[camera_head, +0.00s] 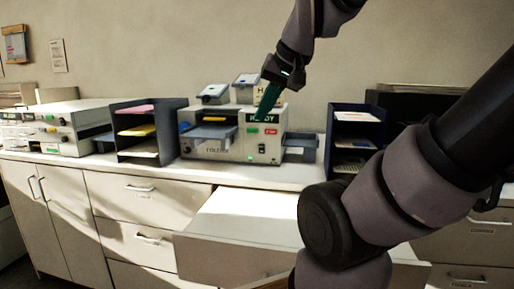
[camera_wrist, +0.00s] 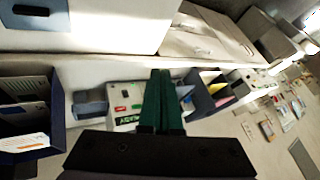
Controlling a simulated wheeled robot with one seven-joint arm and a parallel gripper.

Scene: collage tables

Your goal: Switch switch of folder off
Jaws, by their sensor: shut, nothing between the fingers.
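The folder (camera_head: 205,143) is a white box-shaped machine on the counter in the head view, with a grey tray, a green label and a red label on its front. A small dark switch-like part (camera_head: 262,149) sits low on its right front panel; its position is too small to tell. In the wrist view the folder (camera_wrist: 126,98) appears left of the fingers, partly hidden by them. My gripper (camera_head: 262,119) has green fingers, shut and empty, pointing down in front of the folder's upper right front. In the wrist view the fingertips (camera_wrist: 160,72) are together. I cannot tell if they touch the folder.
Dark paper sorters stand left (camera_head: 147,130) and right (camera_head: 354,138) of the folder. Another white machine (camera_head: 50,129) is farther left. An open drawer (camera_head: 235,235) juts out below the counter. My arm covers the right of the head view.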

